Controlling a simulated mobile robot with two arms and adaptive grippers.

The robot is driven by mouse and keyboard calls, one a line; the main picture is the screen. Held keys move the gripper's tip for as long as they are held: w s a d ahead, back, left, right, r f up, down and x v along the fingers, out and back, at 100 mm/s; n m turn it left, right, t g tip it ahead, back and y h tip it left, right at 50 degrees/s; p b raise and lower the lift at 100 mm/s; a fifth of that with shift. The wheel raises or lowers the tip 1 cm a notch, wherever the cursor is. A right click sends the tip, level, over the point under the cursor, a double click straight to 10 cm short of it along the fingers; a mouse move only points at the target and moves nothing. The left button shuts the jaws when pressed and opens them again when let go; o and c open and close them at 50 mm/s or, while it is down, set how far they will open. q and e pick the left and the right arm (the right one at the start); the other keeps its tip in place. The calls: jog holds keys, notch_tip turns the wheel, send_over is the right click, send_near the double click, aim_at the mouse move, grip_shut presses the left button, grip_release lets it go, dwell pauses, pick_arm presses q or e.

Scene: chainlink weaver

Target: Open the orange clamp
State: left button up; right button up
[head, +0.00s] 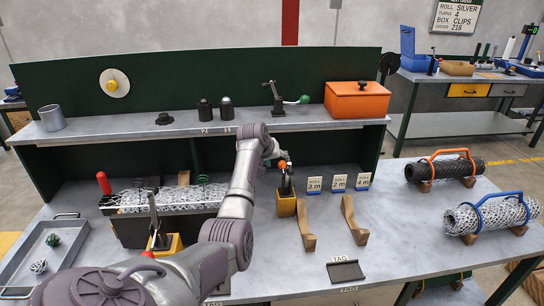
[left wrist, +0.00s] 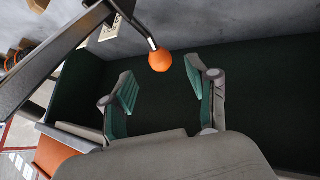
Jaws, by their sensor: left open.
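The orange clamp (head: 286,190) stands on a yellow block on the bench, right of centre. It has a dark lever with an orange ball knob (head: 282,164). In the left wrist view the orange ball (left wrist: 160,60) hangs on a metal rod, between and just ahead of my fingertips. My left gripper (head: 277,156) is at the ball, partly hidden by its own wrist in the head view. Its green-padded fingers (left wrist: 160,84) are open, with a gap to the ball on both sides. The clamp's lower part is not clear in the wrist view. My right gripper is not in view.
A second clamp (head: 165,243) with a yellow base stands at the left, near a mesh roll (head: 165,197). Two wooden cradles (head: 305,230) stand right of the orange clamp. A shelf (head: 300,122) runs behind. Handled rolls (head: 445,168) lie at the right. The front right bench is mostly clear.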

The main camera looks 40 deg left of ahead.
pick_arm(q)
jog(key=v, duration=0.4)
jog(key=shift+s+r, duration=0.25)
jog(key=shift+r, duration=0.1)
